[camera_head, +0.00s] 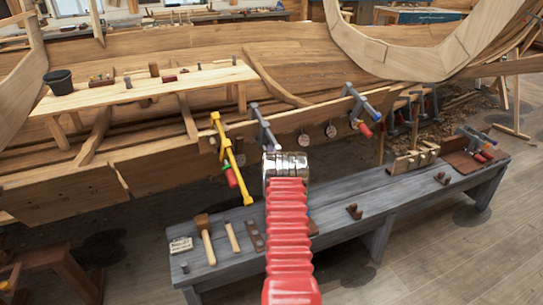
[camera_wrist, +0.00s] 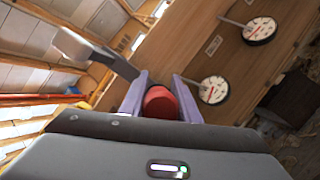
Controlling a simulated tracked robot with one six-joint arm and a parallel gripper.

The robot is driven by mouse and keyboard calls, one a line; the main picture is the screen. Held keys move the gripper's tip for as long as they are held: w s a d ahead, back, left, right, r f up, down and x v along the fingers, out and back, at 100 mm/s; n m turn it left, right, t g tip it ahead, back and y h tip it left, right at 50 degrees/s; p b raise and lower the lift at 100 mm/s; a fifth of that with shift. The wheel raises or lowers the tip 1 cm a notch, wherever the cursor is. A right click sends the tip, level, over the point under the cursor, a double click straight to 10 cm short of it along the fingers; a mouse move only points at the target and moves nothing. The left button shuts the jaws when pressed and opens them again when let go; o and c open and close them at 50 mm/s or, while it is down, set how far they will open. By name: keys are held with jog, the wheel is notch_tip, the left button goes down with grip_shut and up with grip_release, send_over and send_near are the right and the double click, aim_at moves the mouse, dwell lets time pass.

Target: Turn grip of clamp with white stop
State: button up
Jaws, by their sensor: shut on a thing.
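In the wrist view my gripper (camera_wrist: 160,88) has its two purple fingers on either side of a red grip (camera_wrist: 160,104) and is shut on it. A grey clamp bar (camera_wrist: 112,62) with a pale block at its outer end runs to the upper left. In the head view this appears to be the middle grey clamp (camera_head: 263,122) on the hull's plank. Its grip and my fingers are hidden behind my red arm and metal wrist.
Round dials (camera_head: 331,130) hang between; two show in the wrist view (camera_wrist: 213,90). A grey bench (camera_head: 340,190) with a mallet (camera_head: 205,238) and small parts stands below.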

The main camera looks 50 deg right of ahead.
jog(key=shift+w+a+n+t+y, duration=0.15)
jog(key=shift+n+t, duration=0.2)
jog(key=shift+n, duration=0.5)
jog(key=shift+a+n+t+y, duration=0.15)
jog(key=shift+n+t, duration=0.25)
jog(key=shift+n, duration=0.5)
jog(key=shift+w+a+n+t+y, duration=0.1)
jog(key=shift+n+t+y, duration=0.2)
jog(key=shift+n, duration=0.55)
jog(key=o, duration=0.8)
jog(key=shift+c, duration=0.2)
jog(key=shift+o, duration=1.4)
jog(key=shift+s+d+r, duration=0.1)
jog(key=shift+s+d, duration=0.05)
